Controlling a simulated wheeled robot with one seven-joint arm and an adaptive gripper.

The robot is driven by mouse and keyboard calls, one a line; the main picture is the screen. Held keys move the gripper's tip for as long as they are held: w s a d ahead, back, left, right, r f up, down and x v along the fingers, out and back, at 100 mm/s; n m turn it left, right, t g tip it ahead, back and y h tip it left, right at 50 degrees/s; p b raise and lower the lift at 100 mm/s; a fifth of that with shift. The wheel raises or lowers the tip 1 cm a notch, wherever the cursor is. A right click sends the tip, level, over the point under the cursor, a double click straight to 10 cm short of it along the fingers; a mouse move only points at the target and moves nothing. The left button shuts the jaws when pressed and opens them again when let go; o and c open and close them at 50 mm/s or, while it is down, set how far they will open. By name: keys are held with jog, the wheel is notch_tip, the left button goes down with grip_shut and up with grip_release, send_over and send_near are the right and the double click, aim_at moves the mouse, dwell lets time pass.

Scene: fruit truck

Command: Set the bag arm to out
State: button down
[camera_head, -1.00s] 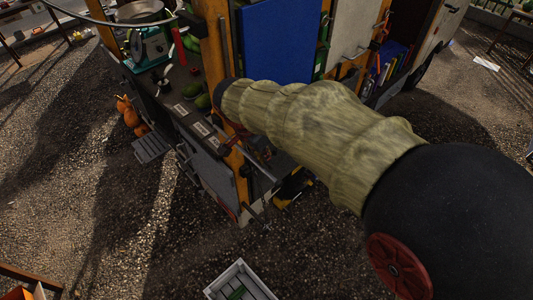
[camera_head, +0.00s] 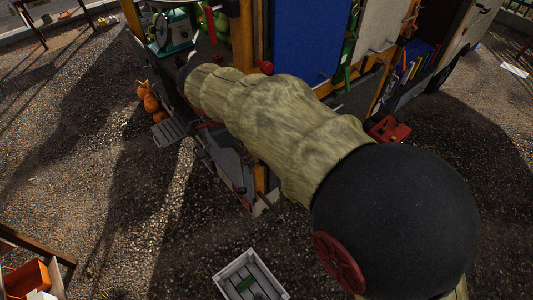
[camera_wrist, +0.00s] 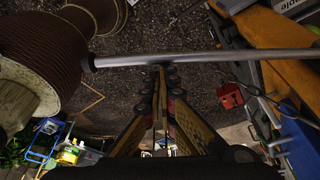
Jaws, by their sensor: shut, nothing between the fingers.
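A pale metal rod (camera_wrist: 220,57), which looks like the bag arm, runs across the upper part of the wrist view. Its rounded left end is free, beside a brown ribbed body; its right part passes over an orange beam. My gripper (camera_wrist: 160,72) is shut and empty. Its fingertips lie at the rod's lower edge in the picture, left of the rod's middle; I cannot tell whether they touch it. In the head view my arm covers the gripper and most of the truck's near corner, so the rod cannot be made out clearly there.
The orange truck beam (camera_wrist: 278,30) and a red block (camera_wrist: 229,96) are to the right of the fingers. In the head view, a blue panel (camera_head: 307,40) stands behind my arm, a grey crate (camera_head: 228,276) lies on the gravel, and open gravel (camera_head: 110,200) is at left.

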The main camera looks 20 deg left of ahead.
jog(key=s+a+m+p, duration=0.1)
jog(key=s+a+p, duration=0.2)
jog(key=a, duration=1.7)
jog(key=shift+a+p, duration=0.25)
jog(key=shift+p, duration=2)
